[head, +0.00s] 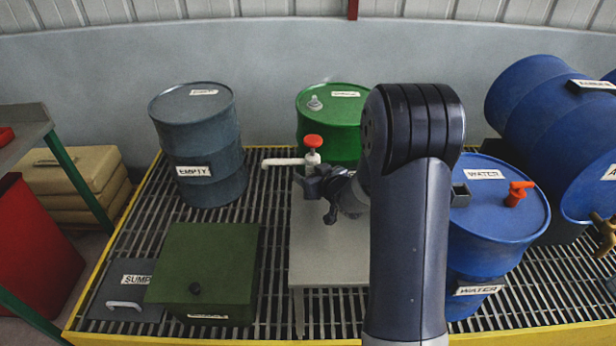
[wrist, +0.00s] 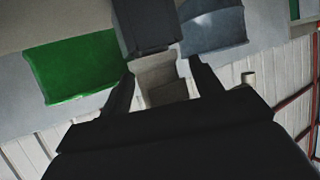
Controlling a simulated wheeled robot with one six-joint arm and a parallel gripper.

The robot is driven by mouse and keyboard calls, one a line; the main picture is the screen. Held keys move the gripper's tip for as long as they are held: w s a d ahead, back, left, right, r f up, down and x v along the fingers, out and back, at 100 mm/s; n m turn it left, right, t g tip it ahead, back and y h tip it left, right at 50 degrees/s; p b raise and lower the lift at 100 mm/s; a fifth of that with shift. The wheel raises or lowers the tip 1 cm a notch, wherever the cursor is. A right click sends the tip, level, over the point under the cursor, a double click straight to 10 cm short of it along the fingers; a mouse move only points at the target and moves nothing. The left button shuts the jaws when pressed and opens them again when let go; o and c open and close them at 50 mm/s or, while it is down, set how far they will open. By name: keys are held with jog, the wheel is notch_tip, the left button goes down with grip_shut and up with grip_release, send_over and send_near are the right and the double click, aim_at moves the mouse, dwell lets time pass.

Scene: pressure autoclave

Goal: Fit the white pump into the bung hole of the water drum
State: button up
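The white pump (head: 312,160) has a red knob on top and a white spout pointing left. It is upright in the head view, above the grey stand. My gripper (head: 322,187) is at its lower body. In the wrist view a pale piece, apparently the pump's body (wrist: 158,78), lies between the fingers of my gripper (wrist: 163,88), which seem closed on it. The blue water drum (head: 490,225) stands at the right, partly behind my arm. A small square grey fitting (head: 460,194) is on its top; I cannot tell whether this is the bung hole. The pump is well left of this drum.
An orange tap-like piece (head: 516,193) is on the water drum's top. Blue drums (head: 545,110) lie behind it. A green drum (head: 312,125) and a grey EMPTY drum (head: 200,140) stand at the back. A green box (head: 205,265) sits on the grating left of the grey stand (head: 330,255).

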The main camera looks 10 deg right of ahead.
jog(key=c, duration=1.3)
